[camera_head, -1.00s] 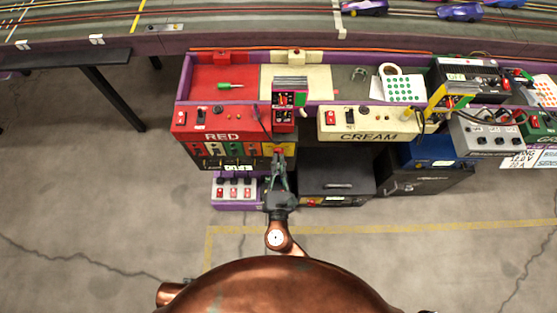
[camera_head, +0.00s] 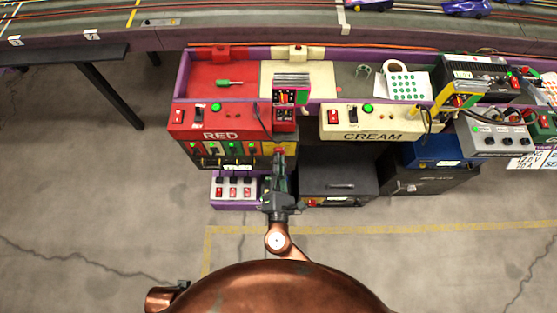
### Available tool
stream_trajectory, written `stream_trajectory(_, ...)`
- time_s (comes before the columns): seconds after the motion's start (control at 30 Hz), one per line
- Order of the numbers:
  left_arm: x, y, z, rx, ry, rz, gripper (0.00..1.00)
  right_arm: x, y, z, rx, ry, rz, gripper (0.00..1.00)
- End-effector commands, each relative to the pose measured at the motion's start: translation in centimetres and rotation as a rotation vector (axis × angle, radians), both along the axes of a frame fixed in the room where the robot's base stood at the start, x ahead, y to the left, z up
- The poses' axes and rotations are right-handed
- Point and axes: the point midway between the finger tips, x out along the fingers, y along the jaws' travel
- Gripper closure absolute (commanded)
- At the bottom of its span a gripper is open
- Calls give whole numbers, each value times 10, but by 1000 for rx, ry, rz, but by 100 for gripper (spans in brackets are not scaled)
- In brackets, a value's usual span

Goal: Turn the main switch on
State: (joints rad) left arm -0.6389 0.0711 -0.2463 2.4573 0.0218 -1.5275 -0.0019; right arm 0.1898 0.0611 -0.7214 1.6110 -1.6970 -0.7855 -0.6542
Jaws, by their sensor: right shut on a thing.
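My right gripper (camera_head: 280,156) reaches up from the bottom of the head view to the right end of the dark panel (camera_head: 258,161) below the red control panel. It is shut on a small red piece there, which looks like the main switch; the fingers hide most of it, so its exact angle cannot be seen. Green lamps are lit on the red panel (camera_head: 191,119), on the cream panel (camera_head: 338,124) and along the dark panel.
A black case (camera_head: 338,177) stands close on the right. A green screwdriver (camera_head: 229,83) lies on the red tray. The slot track (camera_head: 230,20) runs behind. The floor in front is clear.

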Motion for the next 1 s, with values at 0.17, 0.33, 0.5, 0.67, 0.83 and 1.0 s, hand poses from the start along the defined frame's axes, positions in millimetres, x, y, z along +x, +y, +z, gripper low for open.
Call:
stream_trajectory(0.17,0,0,0,0,0,0,100,-1,1,-2,3,4,3,100)
stream_trajectory(0.33,0,0,0,0,0,0,100,-1,1,-2,3,4,3,92)
stream_trajectory(0.5,0,0,0,0,0,0,100,-1,1,-1,2,3,1,80)
stream_trajectory(0.67,0,0,0,0,1,0,100,0,1,-1,2,1,1,75)
stream_trajectory(0.83,1,0,0,0,-1,-1,100,-1,0,0,2,1,1,75)
stream_trajectory(1.0,1,0,0,0,-1,0,100,-14,0,-1,2,4,1,75)
